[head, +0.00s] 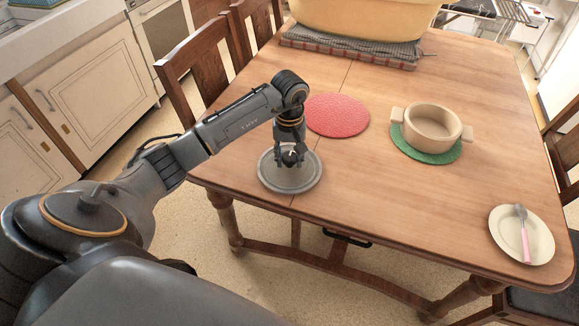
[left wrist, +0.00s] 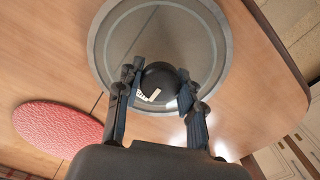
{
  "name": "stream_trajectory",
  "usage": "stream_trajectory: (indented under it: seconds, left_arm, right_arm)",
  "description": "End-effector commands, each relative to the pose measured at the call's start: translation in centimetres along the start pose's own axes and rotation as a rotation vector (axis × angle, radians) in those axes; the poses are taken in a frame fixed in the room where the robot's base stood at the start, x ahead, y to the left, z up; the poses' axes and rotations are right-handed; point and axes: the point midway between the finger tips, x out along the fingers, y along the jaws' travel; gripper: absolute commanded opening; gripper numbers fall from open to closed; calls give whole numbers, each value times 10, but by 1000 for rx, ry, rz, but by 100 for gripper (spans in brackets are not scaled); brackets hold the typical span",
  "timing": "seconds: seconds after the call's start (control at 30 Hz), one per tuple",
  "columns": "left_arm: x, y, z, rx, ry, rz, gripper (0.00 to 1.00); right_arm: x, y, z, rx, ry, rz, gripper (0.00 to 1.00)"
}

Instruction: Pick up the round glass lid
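The round glass lid (head: 271,181) has a grey rim, a clear middle and a dark round knob. It lies flat at the table's near left edge, and I cannot tell any gap beneath it. It also shows in the left wrist view (left wrist: 103,55), with its knob (left wrist: 158,82) between my fingers. My left gripper (head: 290,160) points down over the lid's middle. Its two fingers (left wrist: 158,88) are drawn in on both sides of the knob and appear to touch it. My right gripper is in neither view.
On the wooden table (head: 400,210) are a red round mat (head: 337,115), a beige pot (head: 433,128) on a green mat (head: 420,155), and a plate (head: 507,246) with a pink-handled utensil (head: 524,238). A large yellow tub (head: 365,18) stands at the back. Chairs (head: 205,60) border the table.

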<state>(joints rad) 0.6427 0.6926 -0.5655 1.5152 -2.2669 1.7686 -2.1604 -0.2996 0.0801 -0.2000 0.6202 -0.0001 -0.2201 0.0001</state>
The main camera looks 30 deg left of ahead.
Motion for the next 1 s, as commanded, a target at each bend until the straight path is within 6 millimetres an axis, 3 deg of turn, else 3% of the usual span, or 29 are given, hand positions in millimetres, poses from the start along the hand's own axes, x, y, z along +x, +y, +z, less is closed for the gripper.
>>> stream_trajectory:
  seconds: [0.1, 0.43, 0.67, 0.9, 1.0]
  left_arm:
    - [1, 0, 0, 0, -1, -1, 0]
    - [-3, 0, 0, 1, 1, -1, 0]
    - [-35, 0, 0, 3, 7, 2, 0]
    - [-91, 0, 49, 6, 7, 2, 0]
    - [-100, -1, 75, 6, 3, -1, 0]
  right_arm:
    - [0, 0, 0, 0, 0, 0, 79]
    - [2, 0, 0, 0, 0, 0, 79]
    - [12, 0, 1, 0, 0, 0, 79]
    - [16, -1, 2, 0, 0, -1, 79]
    - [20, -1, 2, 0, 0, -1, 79]
